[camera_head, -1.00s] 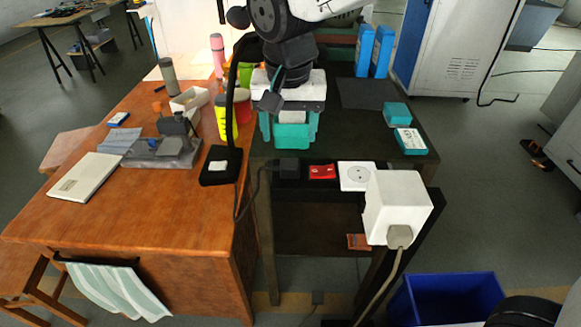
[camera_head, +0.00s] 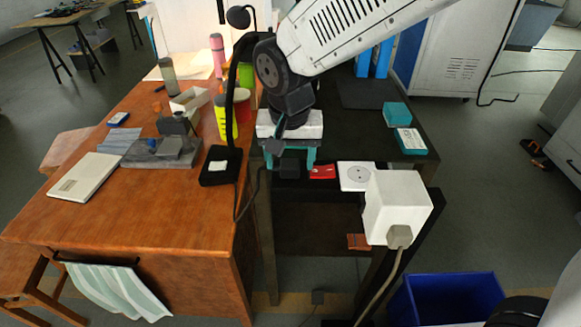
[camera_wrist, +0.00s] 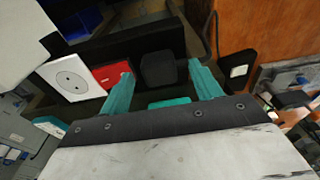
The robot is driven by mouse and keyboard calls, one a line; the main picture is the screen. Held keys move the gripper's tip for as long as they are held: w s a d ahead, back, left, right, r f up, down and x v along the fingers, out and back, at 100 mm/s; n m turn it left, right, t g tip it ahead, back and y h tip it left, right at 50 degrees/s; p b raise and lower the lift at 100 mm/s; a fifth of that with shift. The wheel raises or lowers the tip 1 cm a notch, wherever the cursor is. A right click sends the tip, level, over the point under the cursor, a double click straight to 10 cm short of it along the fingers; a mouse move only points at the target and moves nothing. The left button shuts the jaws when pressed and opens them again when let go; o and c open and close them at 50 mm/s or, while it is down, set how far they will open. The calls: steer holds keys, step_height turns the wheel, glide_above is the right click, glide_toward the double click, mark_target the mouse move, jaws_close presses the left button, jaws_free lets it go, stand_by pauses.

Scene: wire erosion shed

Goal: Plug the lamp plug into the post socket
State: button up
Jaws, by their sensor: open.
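The black lamp plug (camera_head: 289,168) lies at the front edge of the dark bench, with its cable at its left. In the wrist view the plug (camera_wrist: 158,70) sits between the tips of my two teal fingers, with gaps beside it. My gripper (camera_head: 289,160) is open above and around the plug; it also shows in the wrist view (camera_wrist: 161,69). A white plate with a round socket (camera_head: 357,176) is to the right, also in the wrist view (camera_wrist: 72,80). I cannot tell whether this is the post socket. A white box (camera_head: 390,190) holds a grey plug (camera_head: 399,236).
A red item (camera_head: 322,172) lies between plug and white plate. The black lamp base (camera_head: 217,180) stands on the wooden desk (camera_head: 150,215) at left. Teal boxes (camera_head: 410,141) are at right. A blue bin (camera_head: 450,300) stands on the floor.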

mark_target(292, 164)
steer(key=c, duration=1)
steer(key=shift+r, duration=0.6)
steer(key=shift+s+d+r, duration=0.1)
steer(key=shift+s+r, duration=0.15)
steer(key=shift+r, duration=0.35)
steer(key=shift+s+d+r, duration=0.1)
steer(key=shift+s+r, duration=0.15)
steer(key=shift+r, duration=0.35)
steer(key=s+d+r, duration=0.1)
steer(key=s+d, duration=0.4)
steer(key=s, duration=0.9)
steer(key=shift+d+r, duration=0.15)
